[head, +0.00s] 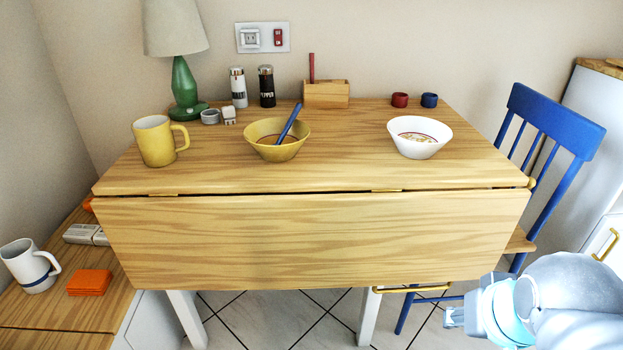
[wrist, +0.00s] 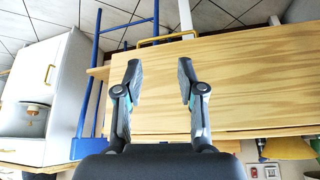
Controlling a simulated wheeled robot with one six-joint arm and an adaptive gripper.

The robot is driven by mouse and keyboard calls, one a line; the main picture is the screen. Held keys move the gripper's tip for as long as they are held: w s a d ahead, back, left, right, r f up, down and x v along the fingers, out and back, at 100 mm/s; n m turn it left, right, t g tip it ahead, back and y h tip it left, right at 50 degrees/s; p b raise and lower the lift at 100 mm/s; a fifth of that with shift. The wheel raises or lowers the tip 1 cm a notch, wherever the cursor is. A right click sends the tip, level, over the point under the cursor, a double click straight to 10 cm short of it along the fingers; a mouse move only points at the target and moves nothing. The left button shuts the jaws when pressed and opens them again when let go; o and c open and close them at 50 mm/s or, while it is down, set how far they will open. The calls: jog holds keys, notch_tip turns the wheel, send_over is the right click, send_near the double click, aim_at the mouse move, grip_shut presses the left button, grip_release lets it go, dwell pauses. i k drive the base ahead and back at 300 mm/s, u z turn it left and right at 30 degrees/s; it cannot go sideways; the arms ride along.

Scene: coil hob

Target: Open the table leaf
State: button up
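The table leaf (head: 300,240) is a light wood panel hanging down from the front edge of the table top (head: 340,178), hinged along a narrow dark gap. A brass handle (head: 412,290) sits at the leaf's lower edge, toward the right. In the wrist view, the leaf (wrist: 240,85) fills the right side and the handle (wrist: 166,38) shows beyond the fingertips. My gripper (head: 454,317) is at the lower right of the head view, to the right of the handle. In the wrist view its two fingers (wrist: 159,65) are apart with nothing between them.
A blue chair (head: 550,120) stands at the table's right side. On the table top are a yellow mug (head: 157,142), a yellow bowl (head: 277,150), a white bowl (head: 418,150) and a green lamp (head: 184,85). A low wooden bench (head: 55,315) is at left. Tiled floor shows below the leaf.

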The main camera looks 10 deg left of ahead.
aim_at(379, 238)
jog(key=z, duration=0.85)
jog(key=k, duration=0.55)
jog(key=u, duration=0.7)
